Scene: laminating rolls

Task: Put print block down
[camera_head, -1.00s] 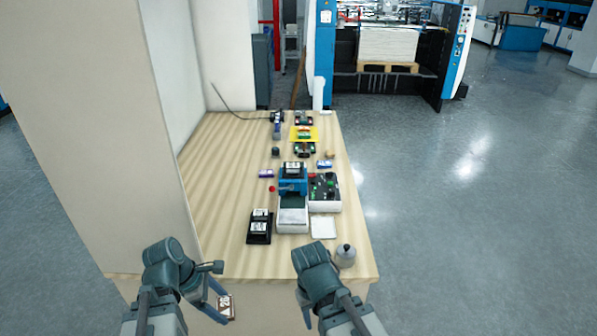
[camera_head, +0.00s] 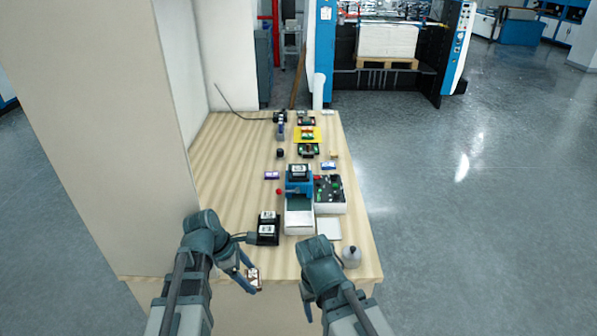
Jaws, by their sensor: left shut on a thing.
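The print block (camera_head: 254,278) is a small dark red-brown piece with a pale marking, in the head view at the table's front edge. My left gripper (camera_head: 249,273) is shut on it and holds it around the front edge; I cannot tell whether it touches the table. My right gripper (camera_head: 308,290) is at the front edge to the right of the block, its fingers pointing down and largely hidden by its own arm, so its opening does not show.
A black holder (camera_head: 268,239) with white-topped blocks stands just beyond my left gripper. A blue and white press (camera_head: 299,217), a control box (camera_head: 330,209), a white pad (camera_head: 328,228) and a grey round-topped container (camera_head: 351,256) stand to its right. The wooden table (camera_head: 225,175) is bare at the left.

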